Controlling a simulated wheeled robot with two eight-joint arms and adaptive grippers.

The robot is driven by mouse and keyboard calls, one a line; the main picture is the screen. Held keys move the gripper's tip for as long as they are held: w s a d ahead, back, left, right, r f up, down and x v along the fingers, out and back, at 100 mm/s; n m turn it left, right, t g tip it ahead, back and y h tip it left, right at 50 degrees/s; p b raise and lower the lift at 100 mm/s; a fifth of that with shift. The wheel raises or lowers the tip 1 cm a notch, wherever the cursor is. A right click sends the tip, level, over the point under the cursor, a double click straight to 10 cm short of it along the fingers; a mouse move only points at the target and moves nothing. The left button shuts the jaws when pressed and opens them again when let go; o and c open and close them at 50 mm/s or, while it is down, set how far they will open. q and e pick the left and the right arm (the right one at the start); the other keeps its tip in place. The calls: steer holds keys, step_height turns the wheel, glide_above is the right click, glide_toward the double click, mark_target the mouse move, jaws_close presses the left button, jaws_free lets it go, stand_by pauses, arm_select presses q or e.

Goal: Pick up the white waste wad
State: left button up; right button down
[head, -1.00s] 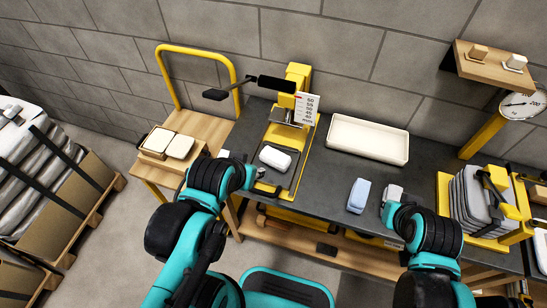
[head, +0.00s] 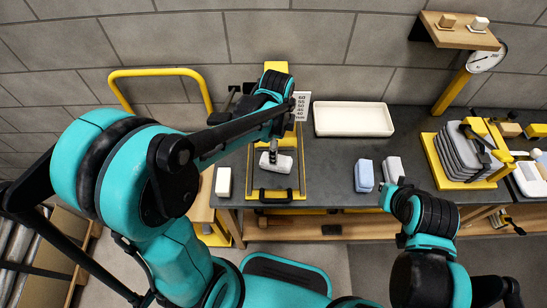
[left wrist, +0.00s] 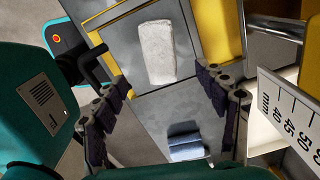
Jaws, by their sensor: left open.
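The white waste wad (head: 283,165) is a rounded white block lying flat on the grey bed of the yellow-framed station (head: 297,185). In the left wrist view the wad (left wrist: 156,52) lies on the grey plate, beyond the fingertips. My left gripper (head: 272,156) is over the wad in the head view and partly covers it. In the left wrist view my left gripper (left wrist: 165,97) is open, with its fingers wide apart and nothing between them. My right arm ends near a whitish block (head: 392,169); its fingers cannot be made out.
A light blue block (head: 364,175) stands on the dark bench right of the station. A white tray (head: 353,120) is behind it. A measuring scale card (left wrist: 290,115) is close to my left gripper's right side. A yellow rail and a black handle border the station.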

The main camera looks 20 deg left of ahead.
arm_select(q)
steer(key=shift+w+d+f, duration=0.1)
steer(key=shift+w+f, duration=0.05)
steer(key=shift+f, duration=0.2)
step_height(320, 180, down, 2)
steer(key=shift+d+m+b, duration=0.15)
steer(key=shift+m+b, duration=0.15)
steer(key=shift+b, duration=0.2)
steer(key=f+b, duration=0.1)
steer(key=f, duration=0.1)
steer(key=f+b, duration=0.1)
steer(key=f, duration=0.2)
steer(key=shift+a+f+b, duration=0.3)
steer(key=shift+f+b, duration=0.05)
steer(key=shift+b, duration=0.05)
steer(key=shift+r, duration=0.1)
steer(key=c, duration=1.4)
steer(key=shift+r, duration=0.1)
